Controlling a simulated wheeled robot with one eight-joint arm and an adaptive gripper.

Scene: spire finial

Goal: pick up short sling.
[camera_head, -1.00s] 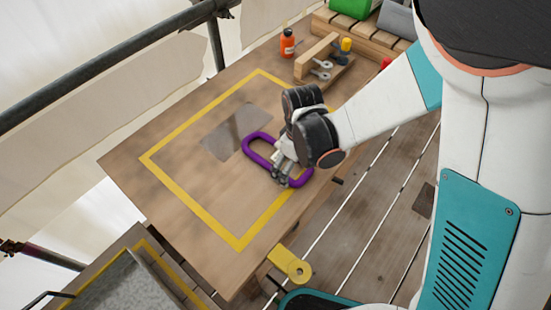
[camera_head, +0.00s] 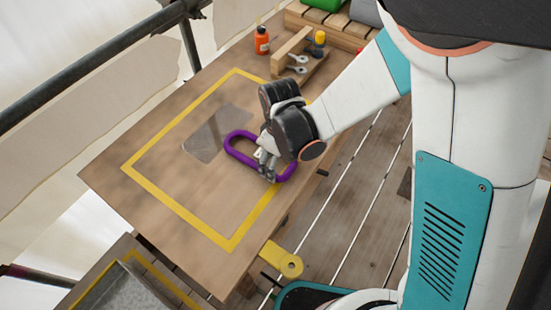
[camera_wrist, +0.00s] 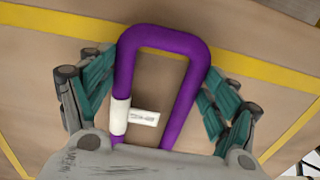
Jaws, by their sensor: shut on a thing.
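My gripper (camera_head: 268,172) is shut on the near end of the sling in the head view; the gripper also shows in the wrist view (camera_wrist: 160,115), one finger on each side of the loop. The part of the sling nearest the palm is hidden. I cannot tell whether the sling is clear of the tabletop.
The table (camera_head: 120,195) has a yellow outline (camera_head: 180,208) and a grey plate (camera_head: 203,140) beside the sling. An orange bottle (camera_head: 262,42), a wooden rack (camera_head: 292,50) with metal hardware and a yellow-topped bottle (camera_head: 319,40) stand at the back. A dark scaffold tube (camera_head: 85,65) runs along the left.

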